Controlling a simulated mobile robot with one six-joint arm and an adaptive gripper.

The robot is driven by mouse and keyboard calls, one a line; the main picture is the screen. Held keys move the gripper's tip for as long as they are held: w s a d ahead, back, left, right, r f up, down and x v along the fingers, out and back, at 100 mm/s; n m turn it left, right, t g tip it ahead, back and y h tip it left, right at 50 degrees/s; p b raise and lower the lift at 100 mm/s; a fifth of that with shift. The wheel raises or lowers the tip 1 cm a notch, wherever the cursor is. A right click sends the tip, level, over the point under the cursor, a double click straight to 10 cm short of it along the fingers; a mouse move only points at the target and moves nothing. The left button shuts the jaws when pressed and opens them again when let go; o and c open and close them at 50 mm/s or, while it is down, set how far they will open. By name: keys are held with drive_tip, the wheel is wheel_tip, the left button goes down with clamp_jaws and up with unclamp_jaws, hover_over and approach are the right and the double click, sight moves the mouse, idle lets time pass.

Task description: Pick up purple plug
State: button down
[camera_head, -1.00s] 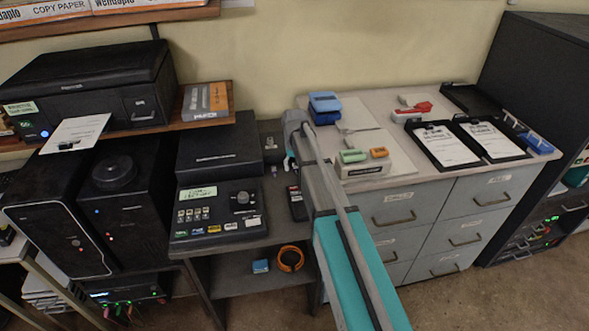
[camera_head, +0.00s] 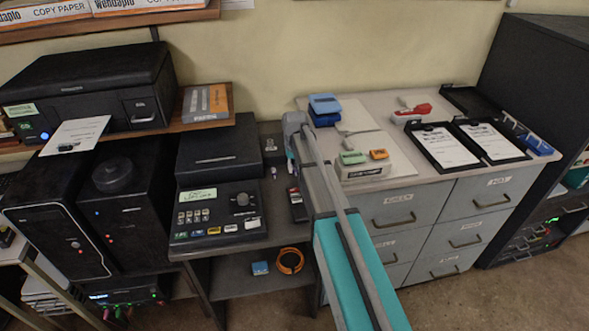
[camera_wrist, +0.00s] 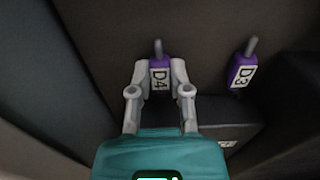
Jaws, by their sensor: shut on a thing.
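A purple plug labelled D4 (camera_wrist: 160,66) stands between the fingertips of my gripper (camera_wrist: 159,82) in the wrist view. The fingers are shut on it from both sides, and its thin grey end points away from me. A second purple plug, labelled D3 (camera_wrist: 240,73), stands apart to the right, free of the fingers. In the head view my gripper (camera_head: 290,161) is at the back of the dark desk, mostly hidden by my arm. A small purple-and-white plug (camera_head: 273,172) shows just left of it; its label is too small to read.
The dark console with buttons and a knob (camera_head: 218,213) is left of my arm. A grey drawer cabinet (camera_head: 440,205) with clipboards and staplers on top stands close on the right. In the wrist view a dark block (camera_wrist: 230,135) lies right of the fingers.

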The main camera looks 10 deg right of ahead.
drive_tip(key=shift+r, duration=0.1)
wheel_tip(320, 180, up, 3)
drive_tip(key=p, duration=0.3)
drive_tip(key=shift+r, duration=0.1)
drive_tip(key=s+r+p, duration=0.9)
drive_tip(key=s+p, duration=0.1)
drive_tip(key=s, duration=0.4)
drive_tip(key=shift+r, duration=0.3)
drive_tip(key=shift+r, duration=0.1)
idle(0.4)
drive_tip(key=w+r+p, duration=0.7)
drive_tip(key=w, duration=0.4)
drive_tip(key=w+r+p, duration=0.8)
drive_tip(key=w, duration=0.4)
drive_tip(key=shift+r, duration=0.15)
